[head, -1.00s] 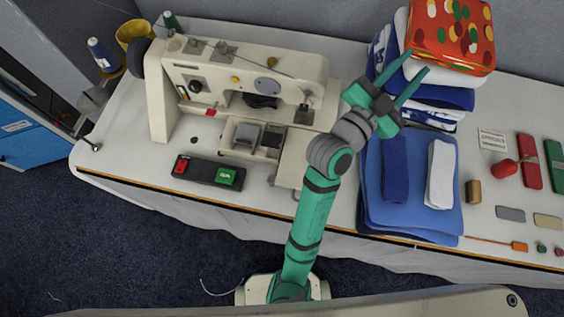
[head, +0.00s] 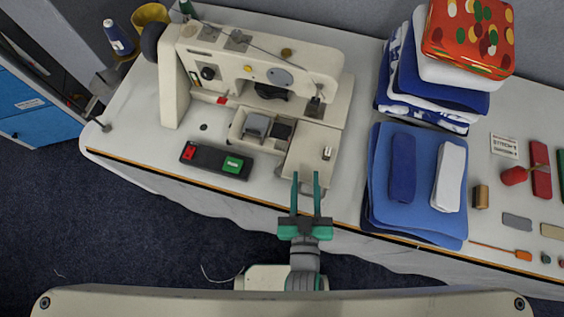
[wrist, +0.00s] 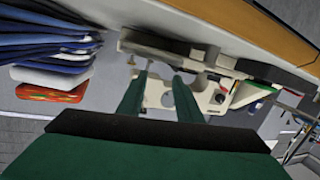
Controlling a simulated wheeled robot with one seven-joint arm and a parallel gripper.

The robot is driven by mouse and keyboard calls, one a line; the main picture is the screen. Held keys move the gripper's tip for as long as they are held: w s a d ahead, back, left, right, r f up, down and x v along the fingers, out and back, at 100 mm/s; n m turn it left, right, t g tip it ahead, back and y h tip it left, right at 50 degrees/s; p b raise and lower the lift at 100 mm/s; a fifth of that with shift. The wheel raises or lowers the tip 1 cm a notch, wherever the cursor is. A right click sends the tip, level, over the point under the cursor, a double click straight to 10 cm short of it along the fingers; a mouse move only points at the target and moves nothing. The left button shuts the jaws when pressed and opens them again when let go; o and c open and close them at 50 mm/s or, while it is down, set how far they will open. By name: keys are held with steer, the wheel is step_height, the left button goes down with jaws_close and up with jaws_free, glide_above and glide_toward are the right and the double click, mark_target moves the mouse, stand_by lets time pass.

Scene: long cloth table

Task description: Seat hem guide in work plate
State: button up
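The sewing machine (head: 270,70) stands at the back left of the table, with a flat cream plate (head: 310,155) in front of its needle end, probably the work plate. A small metal piece (head: 326,153) shows on the plate's right side. Left of the plate, an open tray (head: 236,125) holds a grey block (head: 256,126) and a dark block (head: 279,132). I cannot tell which piece is the hem guide. My gripper (head: 306,176) is open and empty at the table's front edge, just in front of the plate. Its open fingers (wrist: 160,78) also show in the wrist view, pointing towards the machine.
A black control box (head: 216,160) with red and green buttons lies left of the plate. Small tools lie far right.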

steer(key=s+a+f+g, duration=0.1)
steer(key=s+a, duration=0.5)
steer(key=s, duration=0.5)
steer(key=shift+s+m+y, duration=0.15)
steer(key=shift+m+y, duration=0.25)
